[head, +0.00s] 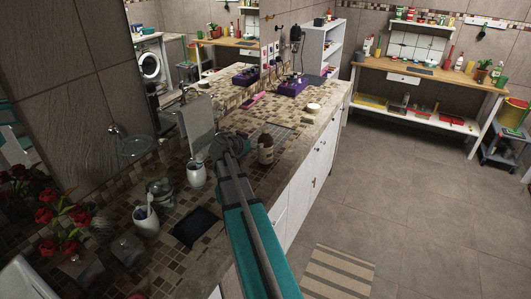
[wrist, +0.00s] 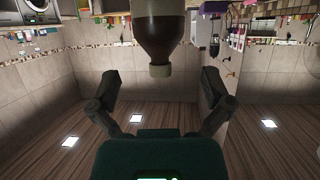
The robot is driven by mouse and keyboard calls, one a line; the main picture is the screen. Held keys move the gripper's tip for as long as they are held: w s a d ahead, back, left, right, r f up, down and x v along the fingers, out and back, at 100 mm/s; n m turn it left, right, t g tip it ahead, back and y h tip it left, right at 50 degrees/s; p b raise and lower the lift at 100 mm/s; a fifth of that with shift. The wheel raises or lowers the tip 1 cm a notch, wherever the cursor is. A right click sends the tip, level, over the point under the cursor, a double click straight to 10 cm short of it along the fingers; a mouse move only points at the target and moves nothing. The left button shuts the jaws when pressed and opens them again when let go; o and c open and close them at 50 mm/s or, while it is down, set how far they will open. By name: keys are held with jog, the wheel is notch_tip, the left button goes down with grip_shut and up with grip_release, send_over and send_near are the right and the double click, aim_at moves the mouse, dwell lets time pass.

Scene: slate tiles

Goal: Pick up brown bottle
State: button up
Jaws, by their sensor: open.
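The brown bottle (head: 265,150) stands upright on the tiled counter (head: 300,135), just right of my gripper (head: 231,146) in the head view. In the wrist view, which is upside down, the bottle (wrist: 160,38) hangs from the top edge with its pale cap downward. My gripper (wrist: 161,88) has its two dark fingers spread wide, with nothing between them. The bottle lies ahead of the fingertips, roughly centred between them. Its far end is cut off by the wrist picture's edge. No contact shows.
A white cup (head: 196,174) stands left of my gripper, and a toothbrush cup (head: 146,221) stands nearer. A dark square (head: 196,228) lies on the counter. A pale round item (head: 313,108) and a purple box (head: 291,87) are farther back. Open floor (head: 400,200) lies right of the white cabinets.

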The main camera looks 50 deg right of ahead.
aim_at(261, 141)
jog(key=shift+b+x, duration=0.55)
jog(key=shift+x, duration=1.5)
jog(key=b+x, duration=0.2)
jog(key=x, duration=0.2)
jog(key=shift+w+a+f, duration=0.1)
jog(key=shift+f, duration=0.05)
jog(key=shift+d+f, duration=0.15)
jog(key=shift+d, duration=0.4)
jog(key=c, duration=1)
